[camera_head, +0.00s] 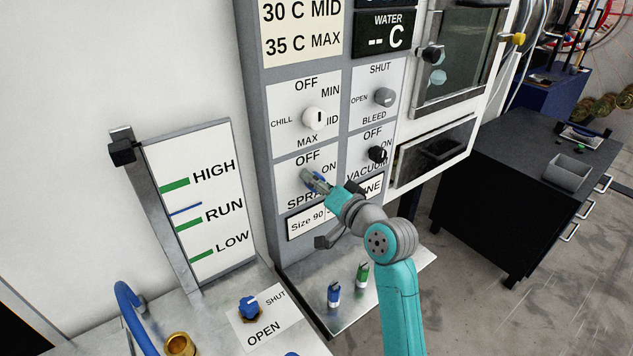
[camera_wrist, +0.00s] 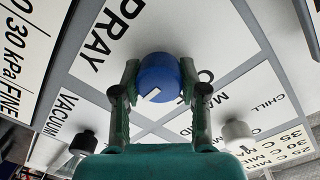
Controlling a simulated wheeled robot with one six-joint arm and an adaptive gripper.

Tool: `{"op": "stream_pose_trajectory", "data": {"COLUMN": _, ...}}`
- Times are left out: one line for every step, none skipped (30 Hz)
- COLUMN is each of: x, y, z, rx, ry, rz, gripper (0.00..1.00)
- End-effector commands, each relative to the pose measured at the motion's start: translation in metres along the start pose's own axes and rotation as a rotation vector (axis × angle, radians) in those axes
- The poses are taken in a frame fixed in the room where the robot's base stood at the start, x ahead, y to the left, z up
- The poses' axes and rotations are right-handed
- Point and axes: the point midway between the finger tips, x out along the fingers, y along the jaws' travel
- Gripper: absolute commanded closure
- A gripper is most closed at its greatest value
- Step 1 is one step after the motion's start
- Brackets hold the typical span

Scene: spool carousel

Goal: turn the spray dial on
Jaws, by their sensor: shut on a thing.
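The spray dial is a round blue knob (camera_wrist: 160,72) with a white pointer mark, on the panel beside the word SPRAY. My gripper (camera_wrist: 158,82) is shut on it, one finger on each side, in the wrist view. The mark points down and to the left there. The fingers partly cover the labels around the knob. In the head view my gripper (camera_head: 315,182) is at the spray section (camera_head: 291,186), below OFF and left of ON, and mostly hides the dial.
A white chill knob (camera_head: 314,118) is above, a grey bleed knob (camera_head: 384,96) is upper right, and a black vacuum knob (camera_head: 377,154) is close on the right.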

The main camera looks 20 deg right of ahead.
Motion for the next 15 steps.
{"op": "stream_pose_trajectory", "data": {"x": 0.0001, "y": 0.0004, "z": -0.0001, "rx": 0.003, "ry": 0.000, "rz": 0.000, "gripper": 0.92}}
{"op": "stream_pose_trajectory", "data": {"x": 0.0001, "y": 0.0004, "z": 0.0000, "rx": 0.004, "ry": 0.000, "rz": 0.000, "gripper": 0.92}}
{"op": "stream_pose_trajectory", "data": {"x": 0.0001, "y": 0.0004, "z": 0.0000, "rx": 0.004, "ry": 0.000, "rz": 0.000, "gripper": 0.92}}
{"op": "stream_pose_trajectory", "data": {"x": 0.0001, "y": 0.0004, "z": 0.0000, "rx": 0.004, "ry": 0.000, "rz": 0.000, "gripper": 0.92}}
{"op": "stream_pose_trajectory", "data": {"x": 0.0001, "y": 0.0004, "z": 0.0000, "rx": 0.004, "ry": 0.000, "rz": 0.000, "gripper": 0.92}}
{"op": "stream_pose_trajectory", "data": {"x": 0.0001, "y": 0.0004, "z": 0.0000, "rx": 0.004, "ry": 0.000, "rz": 0.000, "gripper": 0.92}}
{"op": "stream_pose_trajectory", "data": {"x": 0.0001, "y": 0.0004, "z": 0.0000, "rx": 0.004, "ry": 0.000, "rz": 0.000, "gripper": 0.92}}
{"op": "stream_pose_trajectory", "data": {"x": 0.0001, "y": 0.0004, "z": 0.0000, "rx": 0.004, "ry": 0.000, "rz": 0.000, "gripper": 0.92}}
{"op": "stream_pose_trajectory", "data": {"x": 0.0001, "y": 0.0004, "z": 0.0001, "rx": 0.004, "ry": 0.000, "rz": 0.000, "gripper": 0.92}}
{"op": "stream_pose_trajectory", "data": {"x": 0.0001, "y": 0.0004, "z": 0.0001, "rx": 0.004, "ry": 0.000, "rz": 0.000, "gripper": 0.92}}
{"op": "stream_pose_trajectory", "data": {"x": 0.0001, "y": 0.0004, "z": 0.0001, "rx": 0.004, "ry": 0.000, "rz": 0.000, "gripper": 0.55}}
{"op": "stream_pose_trajectory", "data": {"x": 0.0001, "y": 0.0004, "z": 0.0001, "rx": 0.004, "ry": 0.000, "rz": 0.000, "gripper": 0.45}}
{"op": "stream_pose_trajectory", "data": {"x": 0.0001, "y": 0.0004, "z": 0.0000, "rx": 0.003, "ry": 0.000, "rz": 0.000, "gripper": 0.38}}
{"op": "stream_pose_trajectory", "data": {"x": 0.0001, "y": 0.0004, "z": 0.0000, "rx": 0.003, "ry": 0.000, "rz": 0.000, "gripper": 0.32}}
{"op": "stream_pose_trajectory", "data": {"x": 0.0001, "y": 0.0004, "z": 0.0001, "rx": 0.003, "ry": 0.000, "rz": 0.000, "gripper": 0.32}}
